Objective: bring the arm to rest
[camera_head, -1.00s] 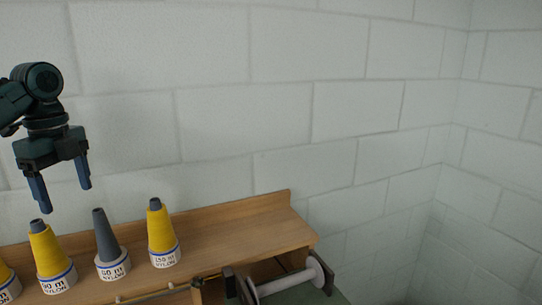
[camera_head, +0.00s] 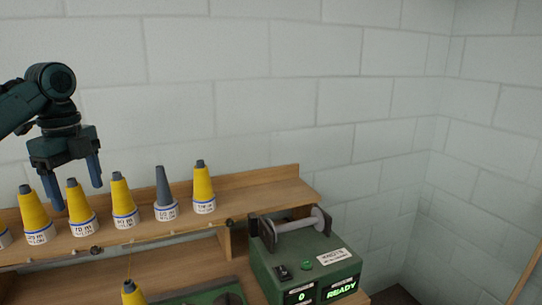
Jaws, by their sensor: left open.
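My left gripper (camera_head: 77,192) hangs from the arm that comes in at the left. My right gripper is not in view.
On the shelf stand several yellow cones, one at the right end (camera_head: 203,185), and a grey cone (camera_head: 164,190). Below right is a green machine (camera_head: 318,262) with a roller (camera_head: 298,222) and a lit "READY" display. Another yellow cone (camera_head: 132,292) stands lower down.

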